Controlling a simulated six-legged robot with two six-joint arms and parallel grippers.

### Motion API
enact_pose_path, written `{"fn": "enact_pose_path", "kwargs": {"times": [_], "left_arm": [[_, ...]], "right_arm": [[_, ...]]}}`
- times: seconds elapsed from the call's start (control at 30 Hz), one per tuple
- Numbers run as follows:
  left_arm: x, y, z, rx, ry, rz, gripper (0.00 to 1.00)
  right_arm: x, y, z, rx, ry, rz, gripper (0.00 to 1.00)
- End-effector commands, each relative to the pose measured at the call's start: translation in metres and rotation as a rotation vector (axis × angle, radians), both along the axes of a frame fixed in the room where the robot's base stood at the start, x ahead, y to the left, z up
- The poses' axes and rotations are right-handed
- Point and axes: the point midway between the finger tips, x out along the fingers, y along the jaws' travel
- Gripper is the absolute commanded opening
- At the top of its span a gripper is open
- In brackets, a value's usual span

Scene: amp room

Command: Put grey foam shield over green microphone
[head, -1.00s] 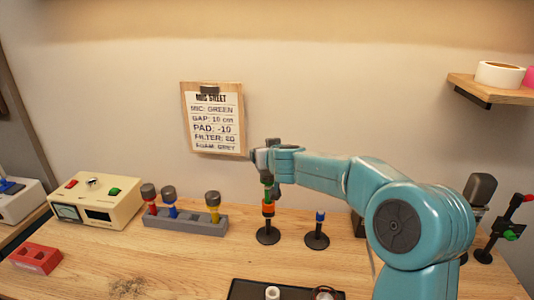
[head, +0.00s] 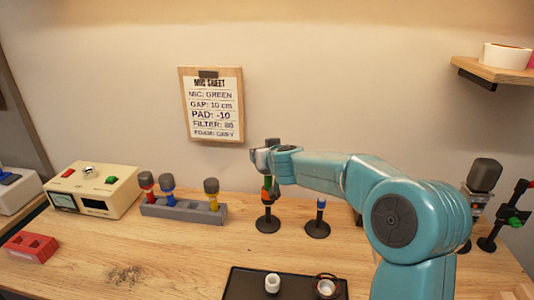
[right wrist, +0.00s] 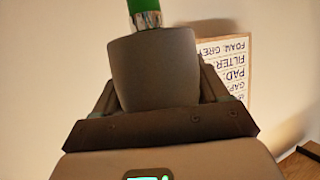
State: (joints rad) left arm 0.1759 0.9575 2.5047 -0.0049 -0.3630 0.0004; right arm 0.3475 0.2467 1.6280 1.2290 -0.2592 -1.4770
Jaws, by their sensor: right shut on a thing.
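The green microphone (head: 266,181) stands upright in an orange clip on a round black base, left of centre on the bench in the head view. My right gripper (head: 270,160) is at its top end, hiding the microphone's head. In the right wrist view the jaws are shut on the grey foam shield (right wrist: 155,72), a dark tapered cup. The microphone's silver collar and green body (right wrist: 145,8) come out of the shield's far end, so the shield sits around the head. Whether it is fully seated I cannot tell. My left gripper is not in view.
A short stand with a blue top (head: 318,220) is close on the right. A grey rack (head: 182,209) holds red, blue and yellow microphones on the left. A black tray (head: 243,285) with small rings lies in front. A note sheet (head: 212,105) hangs on the wall behind.

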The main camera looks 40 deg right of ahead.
Motion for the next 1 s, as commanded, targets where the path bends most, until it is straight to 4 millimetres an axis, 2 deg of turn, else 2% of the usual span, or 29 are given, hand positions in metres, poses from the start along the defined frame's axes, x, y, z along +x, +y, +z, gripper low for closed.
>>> {"fn": "enact_pose_path", "kwargs": {"times": [0.03, 0.07, 0.13, 0.37, 0.53, 1.0], "left_arm": [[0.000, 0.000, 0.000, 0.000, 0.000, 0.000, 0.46], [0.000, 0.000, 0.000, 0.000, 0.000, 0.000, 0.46], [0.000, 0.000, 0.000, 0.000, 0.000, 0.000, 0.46], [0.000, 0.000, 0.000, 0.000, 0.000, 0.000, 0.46], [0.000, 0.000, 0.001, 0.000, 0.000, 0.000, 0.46], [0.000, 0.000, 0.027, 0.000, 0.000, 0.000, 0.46]], "right_arm": [[0.000, 0.000, 0.000, 0.000, 0.000, 0.000, 0.41], [0.000, 0.000, 0.000, 0.000, 0.000, 0.000, 0.77], [0.000, 0.000, 0.000, 0.000, 0.000, 0.000, 1.00], [0.000, 0.000, 0.001, 0.000, 0.000, 0.000, 1.00], [-0.014, 0.008, 0.009, -0.001, -0.003, 0.002, 1.00], [-0.108, 0.060, 0.056, 0.000, -0.002, 0.001, 1.00]]}}
